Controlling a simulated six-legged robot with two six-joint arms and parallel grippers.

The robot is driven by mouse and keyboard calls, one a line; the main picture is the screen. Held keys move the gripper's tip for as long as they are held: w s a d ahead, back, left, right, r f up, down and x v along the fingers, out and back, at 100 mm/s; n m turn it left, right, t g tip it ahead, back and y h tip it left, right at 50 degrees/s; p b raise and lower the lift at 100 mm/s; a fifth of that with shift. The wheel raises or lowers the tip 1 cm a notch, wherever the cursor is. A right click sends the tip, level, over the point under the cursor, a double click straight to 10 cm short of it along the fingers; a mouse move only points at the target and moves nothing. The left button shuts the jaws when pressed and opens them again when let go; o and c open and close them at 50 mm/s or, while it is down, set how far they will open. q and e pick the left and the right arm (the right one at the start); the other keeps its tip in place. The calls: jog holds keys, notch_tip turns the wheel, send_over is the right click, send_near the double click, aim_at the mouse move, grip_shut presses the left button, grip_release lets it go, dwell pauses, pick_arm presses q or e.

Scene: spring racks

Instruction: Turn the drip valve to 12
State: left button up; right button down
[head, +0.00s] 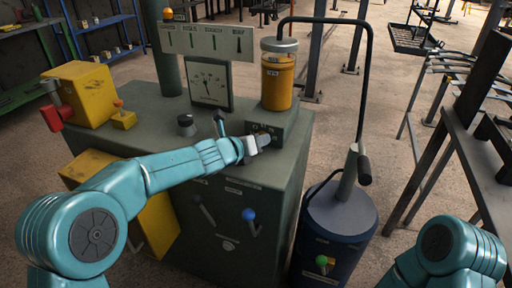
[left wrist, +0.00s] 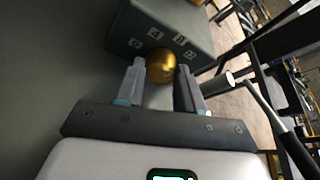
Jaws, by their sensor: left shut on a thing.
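The drip valve is a round brass knob (left wrist: 160,66) on the face of a dark grey-green block (left wrist: 140,20), with small white number plates (left wrist: 179,39) around it. I cannot read all the plates or tell which mark the knob points to. In the head view the block (head: 278,128) sits below the jar of amber oil (head: 278,80). My left gripper (head: 265,140) reaches it from the left and its fingers (left wrist: 158,80) are shut on the knob, which they largely hide in the head view. My right gripper is out of view; only part of that arm shows at lower right.
A yellow box (head: 85,92) stands left. A blue drum (head: 335,235) with a hose is close on the right.

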pick_arm(q)
jog(key=shift+d+r+m+y+b, duration=0.1)
jog(key=shift+m+y+b, duration=0.65)
jog(key=shift+m, duration=0.25)
jog(key=o, duration=0.8)
jog(key=shift+c, duration=0.2)
jog(key=shift+s, duration=0.1)
